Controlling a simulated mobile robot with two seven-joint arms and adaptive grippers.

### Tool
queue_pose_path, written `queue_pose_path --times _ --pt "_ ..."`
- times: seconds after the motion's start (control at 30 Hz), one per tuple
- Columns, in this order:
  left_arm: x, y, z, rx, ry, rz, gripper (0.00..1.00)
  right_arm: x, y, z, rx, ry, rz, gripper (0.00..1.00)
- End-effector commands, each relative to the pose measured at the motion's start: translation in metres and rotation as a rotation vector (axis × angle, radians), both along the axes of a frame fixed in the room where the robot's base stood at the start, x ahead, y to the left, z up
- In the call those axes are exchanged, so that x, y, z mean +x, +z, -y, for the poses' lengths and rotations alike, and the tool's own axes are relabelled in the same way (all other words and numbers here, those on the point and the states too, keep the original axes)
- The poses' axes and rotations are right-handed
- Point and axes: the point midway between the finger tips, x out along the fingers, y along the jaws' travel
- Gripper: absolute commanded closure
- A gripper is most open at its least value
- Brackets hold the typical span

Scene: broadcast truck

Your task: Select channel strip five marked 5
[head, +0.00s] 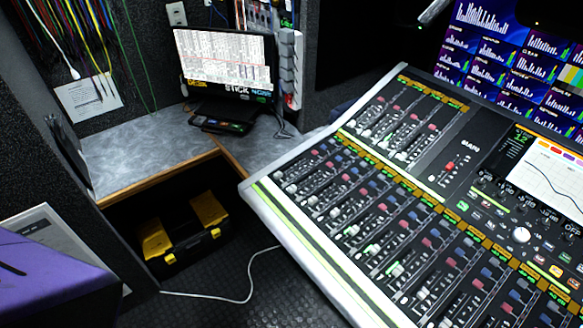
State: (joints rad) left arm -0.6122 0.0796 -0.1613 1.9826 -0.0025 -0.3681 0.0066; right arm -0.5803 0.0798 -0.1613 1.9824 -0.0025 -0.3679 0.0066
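The mixing console (290,205) fills the right side of the head view, tilted in the picture, with its white and green front edge toward the lower left. Rows of channel strips with white faders, red and blue buttons and orange labels (437,199) run down toward the lower right. A shorter bank of strips (408,122) sits at the top left of the console. The strip numbers are too small to read, so I cannot tell which strip is marked 5. Neither of my grippers is in view.
A monitor (225,62) stands on a grey corner desk (150,148) with a small dark device (222,124) before it. A black and yellow toolbox (186,232) and a white cable (235,300) lie on the dark floor. A purple surface (45,280) is at lower left. Screens (505,60) stand behind the console.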

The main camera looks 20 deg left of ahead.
Motion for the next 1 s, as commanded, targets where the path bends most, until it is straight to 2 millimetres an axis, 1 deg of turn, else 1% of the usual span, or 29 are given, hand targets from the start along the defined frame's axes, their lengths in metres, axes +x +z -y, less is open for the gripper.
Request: queue_pose_path --times 0.07,0.37,1.0 --pt "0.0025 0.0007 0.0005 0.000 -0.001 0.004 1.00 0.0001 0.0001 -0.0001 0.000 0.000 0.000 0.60" --pt "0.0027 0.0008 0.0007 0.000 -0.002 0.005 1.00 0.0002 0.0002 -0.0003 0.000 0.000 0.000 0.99" --pt "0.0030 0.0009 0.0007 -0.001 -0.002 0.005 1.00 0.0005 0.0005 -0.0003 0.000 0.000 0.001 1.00"
